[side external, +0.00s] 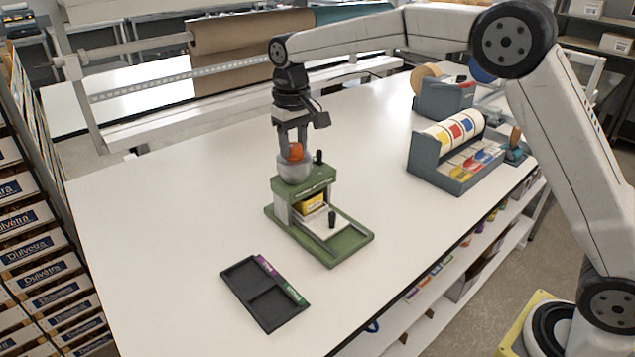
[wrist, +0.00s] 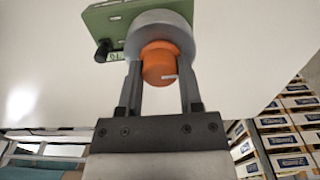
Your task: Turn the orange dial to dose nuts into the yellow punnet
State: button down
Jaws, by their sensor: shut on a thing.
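The orange dial (side external: 295,152) sits on top of the grey hopper (side external: 294,172) of the green dispenser (side external: 340,247). My gripper (side external: 292,150) points down from above and is shut on the dial. In the wrist view the dial (wrist: 160,65) lies between the two fingers of my gripper (wrist: 161,75), and a short pale mark shows near its lower right edge. The yellow punnet (side external: 312,203) sits under the dispenser's top plate, at the inner end of a white slide. Its inside is mostly hidden, and I cannot see any nuts.
A black two-part tray (side external: 264,297) with purple and green labels lies in front of the dispenser. A black knob (side external: 332,217) stands on the slide and another (side external: 319,157) beside the hopper. A grey label rack (side external: 455,160) and tape dispenser (side external: 443,97) stand back right. The left tabletop is clear.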

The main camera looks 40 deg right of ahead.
aim_at(296, 145)
jog(key=shift+c, duration=1.3)
grip_release()
jog(key=shift+r, duration=0.1)
jog(key=shift+r, duration=3.8)
jog(key=shift+f, duration=0.1)
jog(key=shift+s+d+f, duration=0.2)
jog(key=shift+s+f, duration=0.05)
jog(key=shift+f, duration=0.15)
jog(key=s+d+f+t, duration=0.1)
jog(key=s+d+f, duration=0.1)
jog(key=s+f, duration=0.4)
jog(key=s+d+f, duration=0.3)
jog(key=s+f, duration=0.3)
jog(key=s, duration=0.4)
jog(key=s+d+f+t, duration=0.1)
jog(key=s+d+f, duration=0.1)
jog(key=s+f, duration=0.5)
jog(key=shift+s+d+f+t, duration=0.1)
jog(key=shift+s+d+t, duration=0.05)
jog(key=shift+s, duration=0.4)
jog(key=shift+s+d+t, duration=0.15)
jog(key=shift+s, duration=0.35)
